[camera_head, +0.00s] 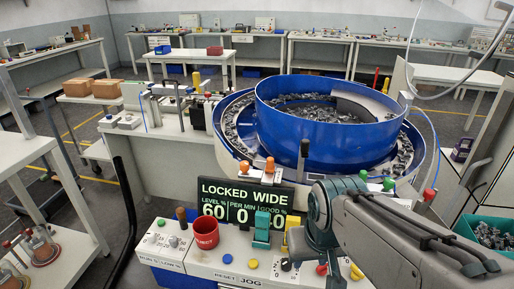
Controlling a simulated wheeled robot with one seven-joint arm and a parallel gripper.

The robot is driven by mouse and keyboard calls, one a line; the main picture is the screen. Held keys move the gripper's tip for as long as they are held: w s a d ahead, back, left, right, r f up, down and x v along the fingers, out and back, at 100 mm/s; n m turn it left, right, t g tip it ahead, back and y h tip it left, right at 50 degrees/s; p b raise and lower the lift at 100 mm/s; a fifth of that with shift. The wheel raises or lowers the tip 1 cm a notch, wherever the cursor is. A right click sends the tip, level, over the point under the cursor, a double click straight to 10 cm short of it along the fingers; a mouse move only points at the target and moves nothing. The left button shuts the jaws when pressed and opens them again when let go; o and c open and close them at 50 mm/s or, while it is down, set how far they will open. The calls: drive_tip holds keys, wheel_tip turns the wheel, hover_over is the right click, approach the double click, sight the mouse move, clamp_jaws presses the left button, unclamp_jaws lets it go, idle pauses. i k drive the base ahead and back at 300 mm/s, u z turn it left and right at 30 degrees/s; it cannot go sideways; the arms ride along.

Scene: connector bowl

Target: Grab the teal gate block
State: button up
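The teal gate block (262,227) stands upright on the light control console, in front of the black display panel and right of the red cup. My arm comes in from the lower right and its grey-green links lie to the right of the block, with a gap between. The fingers of my gripper cannot be made out in this view. Nothing covers the visible front of the block.
A red cup (205,232), a black display (241,192) reading "LOCKED WIDE" and a yellow block (292,222) stand close by. Buttons and knobs dot the console (212,261). Behind is a large blue bowl (330,144) holding grey parts. A teal bin (464,226) is at right.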

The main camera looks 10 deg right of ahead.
sight(262, 218)
drive_tip(key=u, duration=1.1)
drive_tip(key=k, duration=0.75)
drive_tip(key=u, duration=0.55)
